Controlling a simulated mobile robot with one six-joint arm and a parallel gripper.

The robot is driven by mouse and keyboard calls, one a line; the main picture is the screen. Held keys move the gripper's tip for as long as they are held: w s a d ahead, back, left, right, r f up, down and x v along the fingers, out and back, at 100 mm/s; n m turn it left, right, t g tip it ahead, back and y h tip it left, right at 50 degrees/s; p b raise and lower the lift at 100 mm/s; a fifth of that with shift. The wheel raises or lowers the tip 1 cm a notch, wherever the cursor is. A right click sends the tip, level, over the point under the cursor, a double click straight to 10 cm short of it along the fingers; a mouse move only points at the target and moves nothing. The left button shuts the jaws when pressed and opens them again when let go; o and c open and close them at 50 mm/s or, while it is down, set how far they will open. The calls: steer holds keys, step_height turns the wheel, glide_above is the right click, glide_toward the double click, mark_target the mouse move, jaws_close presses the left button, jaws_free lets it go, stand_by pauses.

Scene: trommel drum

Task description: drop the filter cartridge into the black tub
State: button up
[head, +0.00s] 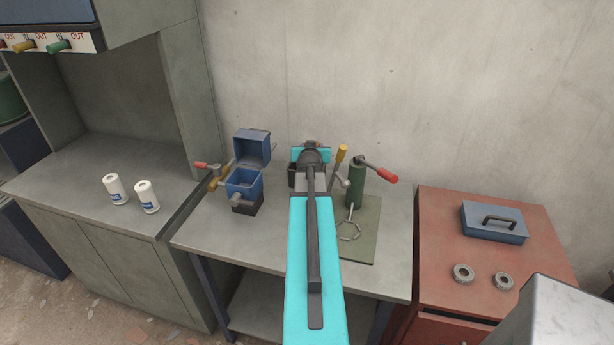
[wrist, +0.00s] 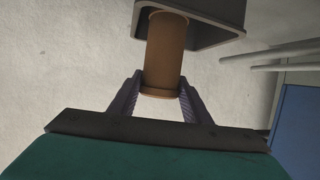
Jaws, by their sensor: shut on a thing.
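In the wrist view a brown cylindrical filter cartridge (wrist: 164,50) is held between the two fingers of my gripper (wrist: 160,88), which is shut on it near one end. Its far end overlaps the dark open box that looks like the black tub (wrist: 216,22). I cannot tell how far inside the rim it is. In the head view a dark part of the tub (head: 292,179) shows on the middle bench, mostly hidden behind my turquoise arm. The fingers and the cartridge cannot be made out clearly there.
A blue housing with its lid open (head: 244,185) stands left of my arm. A green post with a red handle (head: 357,183) stands to the right. Two white cartridges (head: 147,197) are on the left bench. A blue toolbox (head: 494,222) and two rings lie on the red cabinet.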

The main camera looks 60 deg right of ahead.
steer(key=shift+f, duration=1.05)
steer(key=o, duration=1.3)
steer(key=shift+a, duration=0.1)
